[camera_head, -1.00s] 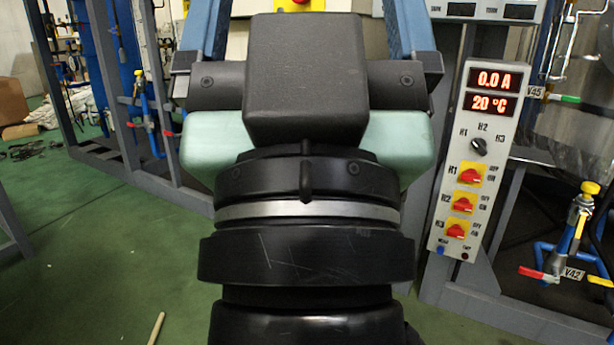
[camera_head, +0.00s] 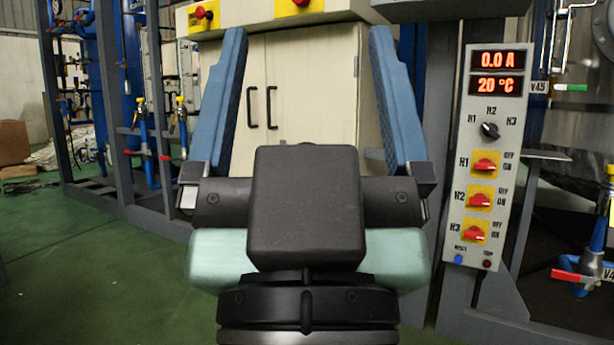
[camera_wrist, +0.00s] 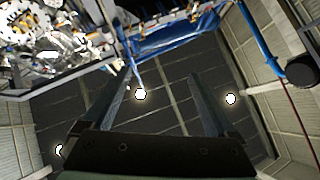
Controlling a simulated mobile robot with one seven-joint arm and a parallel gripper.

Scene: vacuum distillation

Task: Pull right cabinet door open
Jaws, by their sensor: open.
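A cream cabinet with two doors stands behind my gripper in the head view. Its right door (camera_head: 312,95) and left door (camera_head: 228,150) look closed. Each has a black vertical handle near the centre seam: the right handle (camera_head: 271,108) and the left handle (camera_head: 250,108). My gripper (camera_head: 305,50) is open, with its two blue fingers spread wide and pointing up. The handles show between the fingers, apart from them. My gripper's body hides the lower part of the cabinet. The wrist view shows the open fingers (camera_wrist: 157,82) against the dark ceiling, with no cabinet door recognisable.
A control panel (camera_head: 485,155) with red displays and switches stands close on the right, on a grey frame. Red buttons (camera_head: 204,13) sit on top of the cabinet. Blue pipes and valves (camera_head: 145,125) stand at left. Green floor (camera_head: 90,265) is clear at lower left.

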